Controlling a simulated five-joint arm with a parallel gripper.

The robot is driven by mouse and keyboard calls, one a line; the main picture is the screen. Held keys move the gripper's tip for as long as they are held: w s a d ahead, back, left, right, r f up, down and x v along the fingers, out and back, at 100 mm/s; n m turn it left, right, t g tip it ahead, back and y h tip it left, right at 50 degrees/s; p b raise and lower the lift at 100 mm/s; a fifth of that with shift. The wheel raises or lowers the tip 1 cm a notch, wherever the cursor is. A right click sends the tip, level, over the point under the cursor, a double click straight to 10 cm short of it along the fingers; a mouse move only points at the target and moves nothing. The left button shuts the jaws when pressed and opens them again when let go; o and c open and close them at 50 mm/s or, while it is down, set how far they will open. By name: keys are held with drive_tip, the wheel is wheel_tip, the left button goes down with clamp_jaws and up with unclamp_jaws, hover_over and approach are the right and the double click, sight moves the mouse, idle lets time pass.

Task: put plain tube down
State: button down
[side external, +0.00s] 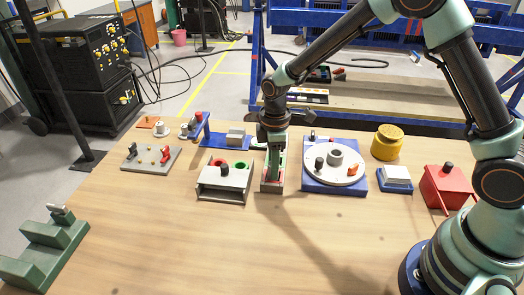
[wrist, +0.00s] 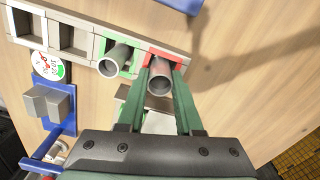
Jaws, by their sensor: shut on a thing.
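The plain tube (wrist: 160,80) is grey and hollow. In the wrist view it is between the two green fingers of my gripper (wrist: 160,90), its open end towards the camera. Its far end lies at the red-edged compartment (wrist: 168,54) of a grey rack; I cannot tell whether it rests on the floor there. A second grey tube (wrist: 114,60) stands in the green-edged compartment beside it. In the side external view my gripper (side external: 272,158) points down over the narrow rack (side external: 272,187), and the held tube is hidden.
Two further rack compartments (wrist: 45,30) look empty. A blue fixture with a grey block (side external: 236,137) stands to the left, behind a grey box (side external: 225,182) with red and green rings. A turntable on a blue base (side external: 334,188) stands close on the right.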

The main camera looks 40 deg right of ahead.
drive_tip(key=c, duration=0.6)
unclamp_jaws()
drive_tip(key=shift+f, duration=0.1)
wheel_tip(320, 180, up, 11)
drive_tip(key=shift+s+d+r+m+t, duration=0.95)
drive_tip(key=shift+s+d+r+m, duration=0.7)
drive_tip(key=shift+s, duration=0.85)
drive_tip(key=shift+s+d+r+m+t, duration=1)
drive_tip(key=shift+s+r+m, duration=0.75)
drive_tip(key=shift+s+m, duration=0.65)
drive_tip(key=shift+s+d+r+m+t, duration=0.85)
drive_tip(key=shift+s+d+r+m, duration=0.95)
drive_tip(key=shift+s, duration=0.75)
drive_tip(key=shift+a, duration=0.3)
